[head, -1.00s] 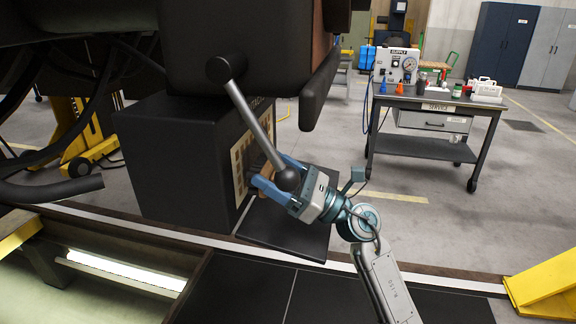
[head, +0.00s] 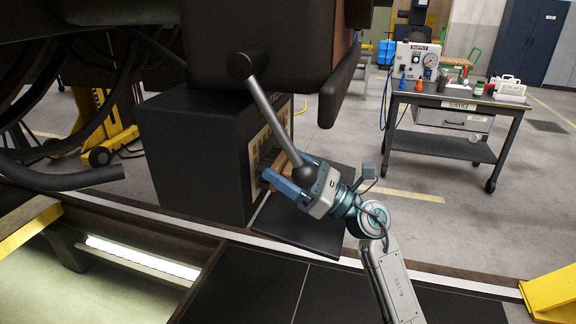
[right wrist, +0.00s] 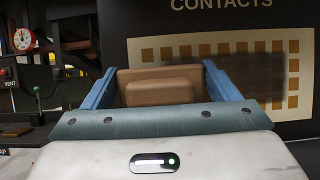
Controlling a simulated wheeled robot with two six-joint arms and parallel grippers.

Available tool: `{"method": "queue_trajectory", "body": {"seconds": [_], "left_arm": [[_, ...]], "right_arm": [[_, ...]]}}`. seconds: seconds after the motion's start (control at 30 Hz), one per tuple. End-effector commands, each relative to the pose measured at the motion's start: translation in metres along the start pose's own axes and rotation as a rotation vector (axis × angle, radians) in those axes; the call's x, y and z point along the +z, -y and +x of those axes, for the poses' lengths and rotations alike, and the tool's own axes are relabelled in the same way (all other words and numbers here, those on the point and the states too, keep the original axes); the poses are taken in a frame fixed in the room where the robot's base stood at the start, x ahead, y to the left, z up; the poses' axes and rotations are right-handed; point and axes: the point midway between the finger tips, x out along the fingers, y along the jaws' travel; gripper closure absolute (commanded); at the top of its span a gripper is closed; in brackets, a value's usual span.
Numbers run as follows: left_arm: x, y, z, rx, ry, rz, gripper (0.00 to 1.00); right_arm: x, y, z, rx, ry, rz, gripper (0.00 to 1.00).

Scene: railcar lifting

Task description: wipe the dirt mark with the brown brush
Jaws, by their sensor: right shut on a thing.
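The brown brush (right wrist: 158,88) is held between the two blue fingers of my right gripper (right wrist: 158,80). In the head view, my right gripper (head: 278,176) is beside the pale contact panel (head: 254,160) on the black box, with some of the brown brush (head: 286,166) showing. A dark smear, the dirt mark (right wrist: 266,78), covers copper squares on the right part of the panel in the right wrist view. The brush is left of it there. I cannot tell whether the brush touches the panel. My left gripper is out of view.
The black box (head: 190,160) stands under the railcar body. A service cart (head: 450,102) is at right, with open floor before it.

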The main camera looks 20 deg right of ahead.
Motion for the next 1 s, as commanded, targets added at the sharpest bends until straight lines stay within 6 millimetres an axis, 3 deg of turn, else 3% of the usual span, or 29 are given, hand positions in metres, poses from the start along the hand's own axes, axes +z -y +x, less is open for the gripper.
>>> {"method": "queue_trajectory", "body": {"seconds": [1.0], "left_arm": [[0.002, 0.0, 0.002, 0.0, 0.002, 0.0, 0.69]], "right_arm": [[-0.009, 0.005, 0.013, 0.001, 0.001, -0.001, 0.37]]}}
